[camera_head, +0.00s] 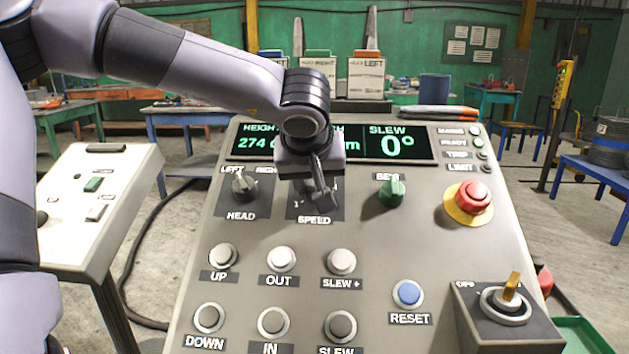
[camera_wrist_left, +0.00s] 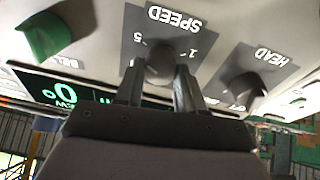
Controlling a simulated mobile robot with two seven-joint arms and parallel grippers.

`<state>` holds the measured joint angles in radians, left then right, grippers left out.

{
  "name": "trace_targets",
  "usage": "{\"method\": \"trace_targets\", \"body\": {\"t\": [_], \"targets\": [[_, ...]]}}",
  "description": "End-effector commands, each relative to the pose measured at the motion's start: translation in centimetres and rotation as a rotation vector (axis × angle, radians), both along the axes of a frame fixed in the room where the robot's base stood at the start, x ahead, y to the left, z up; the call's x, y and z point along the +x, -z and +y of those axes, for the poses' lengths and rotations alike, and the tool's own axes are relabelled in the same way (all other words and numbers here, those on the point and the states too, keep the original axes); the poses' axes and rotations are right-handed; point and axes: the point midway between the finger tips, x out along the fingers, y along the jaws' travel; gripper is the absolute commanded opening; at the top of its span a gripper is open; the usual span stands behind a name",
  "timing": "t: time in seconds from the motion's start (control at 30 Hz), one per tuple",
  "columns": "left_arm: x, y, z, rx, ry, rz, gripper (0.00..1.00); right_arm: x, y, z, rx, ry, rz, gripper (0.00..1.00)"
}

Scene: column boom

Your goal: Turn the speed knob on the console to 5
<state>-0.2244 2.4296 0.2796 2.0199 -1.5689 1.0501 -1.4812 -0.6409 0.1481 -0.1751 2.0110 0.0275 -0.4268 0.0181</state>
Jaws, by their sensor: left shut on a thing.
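The console (camera_head: 375,235) fills the lower middle of the head view. My left gripper (camera_head: 322,200) comes down over the SPEED plate from above and hides most of the speed knob there. In the left wrist view the dark speed knob (camera_wrist_left: 160,66) sits between the fingers of my left gripper (camera_wrist_left: 158,80), which is shut on it. The SPEED plate shows upside down in that view, with a 5 and a 1 legible on either side of the knob. Which number the knob points at cannot be told. My right gripper is not in view.
The HEAD knob (camera_head: 244,186) is left of the SPEED plate, the green knob (camera_head: 391,192) right of it. A red emergency button (camera_head: 472,197), blue RESET button (camera_head: 408,293) and key switch (camera_head: 506,300) are further right. Several grey push buttons lie below.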

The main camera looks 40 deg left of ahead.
Motion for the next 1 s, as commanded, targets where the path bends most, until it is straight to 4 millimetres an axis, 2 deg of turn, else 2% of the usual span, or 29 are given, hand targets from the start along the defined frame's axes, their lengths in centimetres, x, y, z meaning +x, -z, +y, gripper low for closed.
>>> {"method": "trace_targets", "body": {"t": [0.03,0.1,0.43,0.8,1.0], "targets": [[0.0,-0.1,0.0,0.0,0.0,-0.002,0.48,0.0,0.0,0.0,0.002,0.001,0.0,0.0],[0.0,0.0,0.0,0.0,0.0,-0.002,0.64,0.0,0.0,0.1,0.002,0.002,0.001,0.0],[-0.1,-0.4,-0.1,0.0,0.0,-0.003,0.64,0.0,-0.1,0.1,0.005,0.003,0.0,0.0],[-2.9,-4.5,-2.3,0.001,0.0,-0.004,0.64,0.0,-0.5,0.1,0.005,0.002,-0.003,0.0],[-3.6,-5.5,-2.8,0.001,-0.001,-0.002,0.64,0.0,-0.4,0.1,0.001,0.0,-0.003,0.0]]}}
